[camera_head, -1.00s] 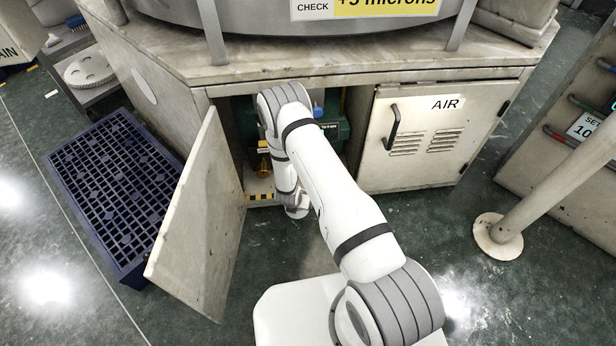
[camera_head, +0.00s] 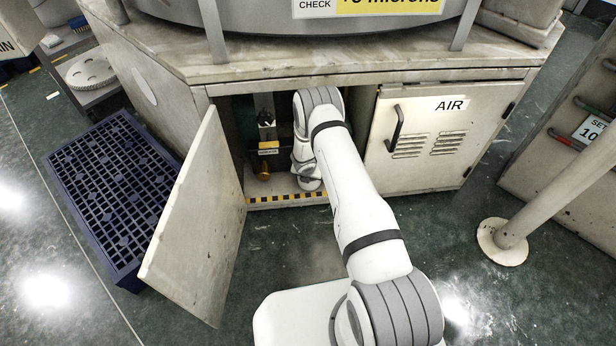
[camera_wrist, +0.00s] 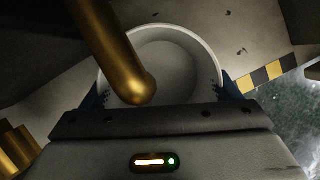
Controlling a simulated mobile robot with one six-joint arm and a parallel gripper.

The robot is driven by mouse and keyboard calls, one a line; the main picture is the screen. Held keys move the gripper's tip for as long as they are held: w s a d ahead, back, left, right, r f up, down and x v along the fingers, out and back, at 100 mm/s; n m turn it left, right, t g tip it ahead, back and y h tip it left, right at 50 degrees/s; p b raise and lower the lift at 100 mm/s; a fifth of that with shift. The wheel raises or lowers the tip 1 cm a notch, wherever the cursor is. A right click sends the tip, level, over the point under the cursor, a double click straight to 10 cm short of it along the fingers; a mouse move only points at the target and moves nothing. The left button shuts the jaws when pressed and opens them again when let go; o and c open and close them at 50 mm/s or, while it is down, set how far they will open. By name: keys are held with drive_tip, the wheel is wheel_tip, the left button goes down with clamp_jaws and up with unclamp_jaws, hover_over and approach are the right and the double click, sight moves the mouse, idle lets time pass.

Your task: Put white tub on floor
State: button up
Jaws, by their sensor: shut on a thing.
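In the wrist view a round white tub (camera_wrist: 193,62) sits between the two fingers of my gripper (camera_wrist: 162,90), seen from above with its inside looking empty. My gripper is shut on the tub, with a blue finger at either side. A brass pipe (camera_wrist: 112,55) crosses in front of the tub's left part and hides some of its rim. In the head view my arm reaches into the open cabinet (camera_head: 250,190), and its wrist hides the tub and gripper. The dark green floor (camera_head: 290,245) lies in front of the cabinet. I cannot tell whether the tub touches the cabinet base.
The cabinet door (camera_head: 195,220) stands open at left. A yellow-and-black striped sill (camera_head: 285,197) edges the opening. A brass valve (camera_head: 263,168) is inside at left. The AIR door (camera_head: 435,140) is shut. A blue grate (camera_head: 110,185) lies left; a post (camera_head: 515,235) stands right.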

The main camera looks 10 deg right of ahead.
drive_tip(key=shift+w+f+b, duration=0.1)
drive_tip(key=shift+f+b, duration=0.2)
drive_tip(key=shift+b, duration=0.05)
drive_tip(key=shift+f, duration=0.15)
drive_tip(key=o, duration=0.9)
